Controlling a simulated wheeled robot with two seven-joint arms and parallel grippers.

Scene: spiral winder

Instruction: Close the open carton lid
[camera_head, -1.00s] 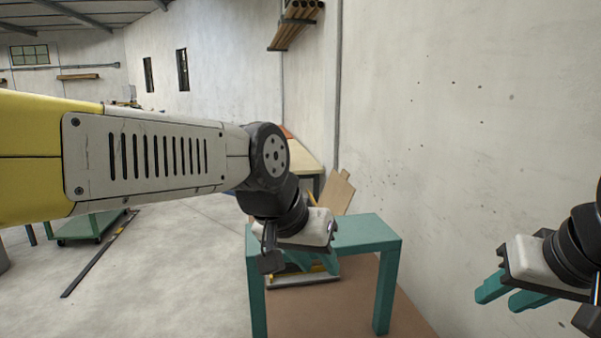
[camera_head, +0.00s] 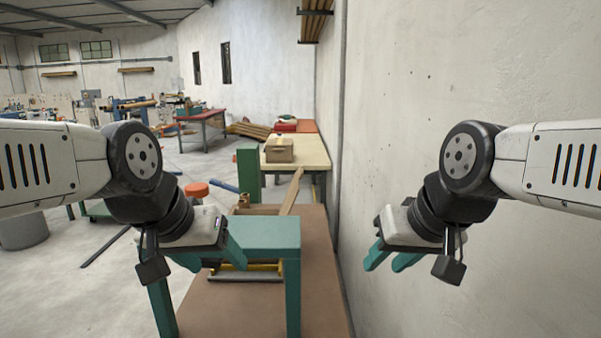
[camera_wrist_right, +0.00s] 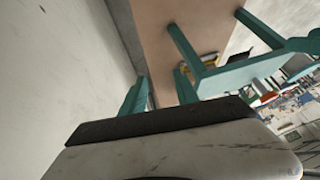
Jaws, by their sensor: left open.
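A brown cardboard carton (camera_head: 280,150) stands on a cream-topped table in the middle distance of the head view. It is small there, and I cannot tell how its lid stands. Nearer, behind the teal stand, a low brown box-like thing (camera_head: 262,210) is partly hidden, with a slanted tan board or flap (camera_head: 292,190) rising beside it. My left gripper (camera_head: 215,266) is open and empty, in front of the teal stand. My right gripper (camera_head: 384,266) is open and empty near the wall. Its teal fingers also show in the right wrist view (camera_wrist_right: 160,92). Both grippers are far from the carton.
A teal stand (camera_head: 262,236) is close ahead on a brown floor area (camera_head: 325,290). A bare wall (camera_head: 480,70) runs along the right. Open concrete floor (camera_head: 60,265) lies left.

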